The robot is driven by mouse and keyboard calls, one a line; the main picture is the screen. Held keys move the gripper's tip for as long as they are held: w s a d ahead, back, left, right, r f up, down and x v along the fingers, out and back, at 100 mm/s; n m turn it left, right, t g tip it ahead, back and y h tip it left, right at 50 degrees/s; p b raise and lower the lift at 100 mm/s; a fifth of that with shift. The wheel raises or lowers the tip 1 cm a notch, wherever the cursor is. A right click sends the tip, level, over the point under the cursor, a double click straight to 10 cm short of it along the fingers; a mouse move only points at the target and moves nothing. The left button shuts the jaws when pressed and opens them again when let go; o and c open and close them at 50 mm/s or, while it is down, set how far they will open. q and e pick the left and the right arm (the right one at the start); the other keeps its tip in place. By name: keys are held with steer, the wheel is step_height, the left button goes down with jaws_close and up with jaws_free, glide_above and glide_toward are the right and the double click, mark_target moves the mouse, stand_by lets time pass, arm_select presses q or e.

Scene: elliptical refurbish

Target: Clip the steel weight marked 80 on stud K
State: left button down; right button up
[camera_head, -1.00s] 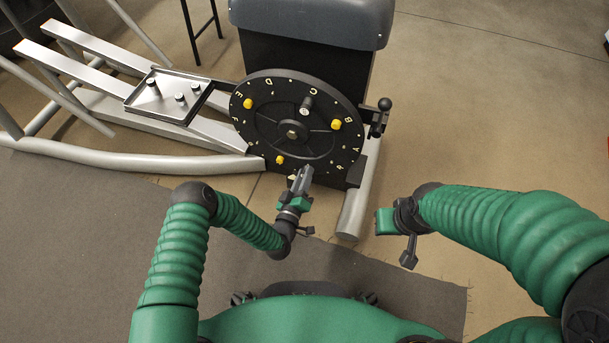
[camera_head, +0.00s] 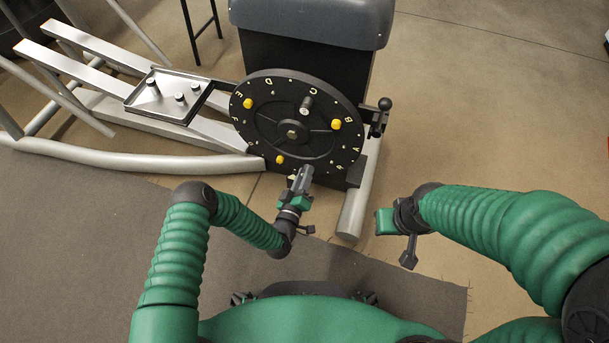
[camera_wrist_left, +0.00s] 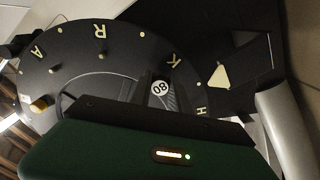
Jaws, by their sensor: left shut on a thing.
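The black lettered wheel (camera_head: 262,135) stands upright in front of the machine's housing. My left gripper (camera_head: 306,173) is at its lower edge. In the left wrist view the round end of a steel weight marked 80 (camera_wrist_left: 160,88) shows between my left fingers, which are shut on it. The yellow letter K (camera_wrist_left: 175,61) is just beyond the weight on the wheel. I cannot tell whether the weight touches stud K, which my gripper and the weight may hide. My right gripper (camera_head: 385,222) is off to the right, away from the wheel; its fingers do not show clearly.
Another grey weight (camera_head: 306,105) is on the wheel near C. Yellow knobs (camera_head: 336,125) are spread over the wheel face. A metal tray (camera_head: 135,101) with a few small weights sits on the rails at left. A black-knobbed lever (camera_head: 385,104) stands right of the wheel.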

arm_select(q)
steer(key=shift+w+d, duration=0.1)
steer(key=shift+w, duration=0.2)
stand_by(0.4)
steer(key=c, duration=1.1)
jaws_free()
steer(key=shift+c, duration=0.2)
steer(key=shift+s, duration=0.35)
steer(key=p+v, duration=0.7)
steer(key=v, duration=0.9)
